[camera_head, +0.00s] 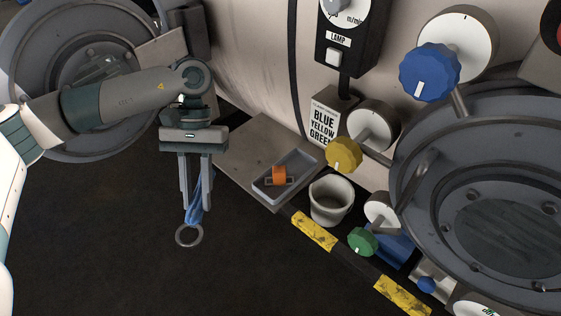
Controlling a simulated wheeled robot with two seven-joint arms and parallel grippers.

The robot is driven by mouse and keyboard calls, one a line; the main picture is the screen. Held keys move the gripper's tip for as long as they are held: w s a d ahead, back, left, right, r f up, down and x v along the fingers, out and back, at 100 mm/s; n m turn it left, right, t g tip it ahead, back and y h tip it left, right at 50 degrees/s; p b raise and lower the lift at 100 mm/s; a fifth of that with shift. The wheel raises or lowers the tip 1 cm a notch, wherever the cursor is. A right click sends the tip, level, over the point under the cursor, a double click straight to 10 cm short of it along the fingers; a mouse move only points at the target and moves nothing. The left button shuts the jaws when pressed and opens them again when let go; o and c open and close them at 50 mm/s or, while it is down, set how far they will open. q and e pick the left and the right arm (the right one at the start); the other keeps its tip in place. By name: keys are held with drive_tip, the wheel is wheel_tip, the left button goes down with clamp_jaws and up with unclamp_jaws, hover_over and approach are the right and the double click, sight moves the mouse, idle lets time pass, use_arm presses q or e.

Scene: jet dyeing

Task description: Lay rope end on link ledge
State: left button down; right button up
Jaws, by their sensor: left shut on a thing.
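My left gripper (195,203) points down at left of centre, shut on a blue rope end (194,213). The rope end hangs between the fingers, with a grey metal ring (189,236) at its lower end, over the dark floor. A flat grey metal ledge (245,158) lies to the right of the gripper, against the machine. The rope and ring are apart from the ledge. A small grey tray (300,166) on the ledge holds an orange piece (279,173). I cannot tell whether a link is in the tray. My right gripper is not in view.
A whitish cup (331,199) stands right of the tray. Yellow (344,154), blue (429,72) and green (362,241) knobs stick out of the machine. A big round hatch (490,200) fills the right; another round hatch (80,60) is behind my left arm. The floor below is clear.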

use_arm(q)
drive_tip(key=shift+w+d, duration=0.15)
drive_tip(key=shift+d, duration=0.2)
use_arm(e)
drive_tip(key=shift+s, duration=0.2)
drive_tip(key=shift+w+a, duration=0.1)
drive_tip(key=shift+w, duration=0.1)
use_arm(q)
drive_tip(key=shift+f, duration=0.1)
